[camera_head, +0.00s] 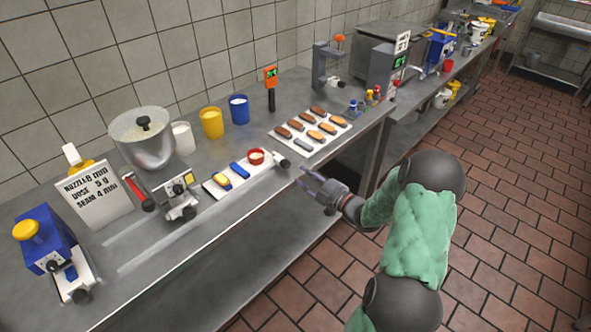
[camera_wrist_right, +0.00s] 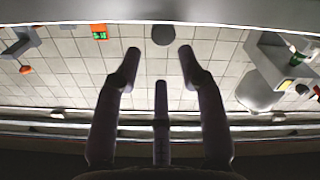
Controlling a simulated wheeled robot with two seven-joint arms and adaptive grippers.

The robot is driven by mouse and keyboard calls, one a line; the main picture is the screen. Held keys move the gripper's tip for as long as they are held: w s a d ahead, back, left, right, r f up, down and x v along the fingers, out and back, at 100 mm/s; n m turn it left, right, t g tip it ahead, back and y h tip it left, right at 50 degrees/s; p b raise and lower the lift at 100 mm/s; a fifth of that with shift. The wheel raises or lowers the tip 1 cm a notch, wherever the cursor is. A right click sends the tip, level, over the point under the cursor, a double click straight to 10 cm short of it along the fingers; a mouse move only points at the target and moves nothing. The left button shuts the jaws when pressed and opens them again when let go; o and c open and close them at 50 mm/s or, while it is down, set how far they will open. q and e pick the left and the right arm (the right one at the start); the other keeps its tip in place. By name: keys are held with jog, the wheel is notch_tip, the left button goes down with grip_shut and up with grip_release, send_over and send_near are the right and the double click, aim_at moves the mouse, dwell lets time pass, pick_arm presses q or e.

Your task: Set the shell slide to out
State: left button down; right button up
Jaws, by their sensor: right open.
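No slide markings are readable. My left gripper is not in view.
A tray (camera_head: 301,154) of brown and orange shells lies behind the gripper. A small metal device (camera_head: 180,198), a steel bowl (camera_head: 140,150), yellow and blue cups, a sign (camera_head: 95,190) and a blue dispenser (camera_head: 45,240) stand left. The floor in front is clear.

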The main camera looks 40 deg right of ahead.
jog(key=shift+s+d, duration=0.15)
jog(key=shift+s, duration=1.85)
